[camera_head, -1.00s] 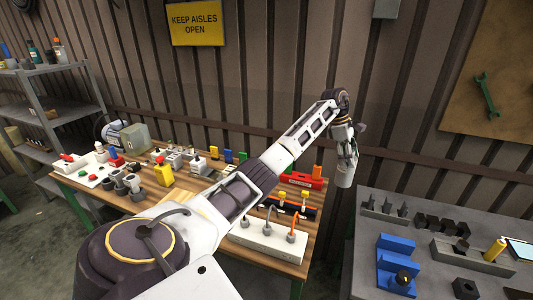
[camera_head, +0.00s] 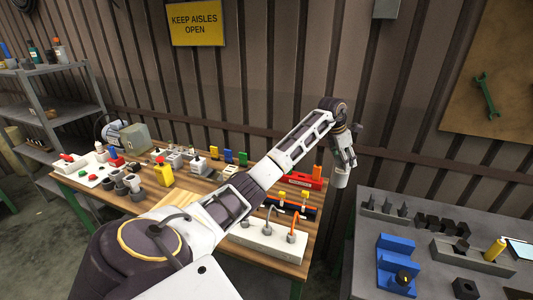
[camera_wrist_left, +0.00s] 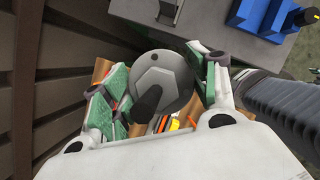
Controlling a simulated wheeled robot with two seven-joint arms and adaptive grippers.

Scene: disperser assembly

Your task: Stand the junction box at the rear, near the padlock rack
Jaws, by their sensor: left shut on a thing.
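My left gripper (camera_head: 345,160) is shut on a light grey, round-bodied part, which I take for the junction box (camera_head: 341,180). In the head view it hangs below the fingers, beyond the wooden table's right edge and above table height. The left wrist view shows its grey faceted end (camera_wrist_left: 162,84) with a black stub, between the green-padded fingers (camera_wrist_left: 160,95). A red labelled rack (camera_head: 300,182) with an orange piece stands at the table's rear right, left of the gripper; I cannot tell for certain whether it is the padlock rack. My right gripper is not in view.
The wooden table (camera_head: 262,263) carries several small parts, a white block with hooked cables (camera_head: 268,240) and a dark rail with yellow pieces (camera_head: 290,207). A grey bench (camera_head: 355,270) with blue fixtures (camera_head: 396,262) stands right, across a gap. The ribbed wall (camera_head: 270,80) is behind.

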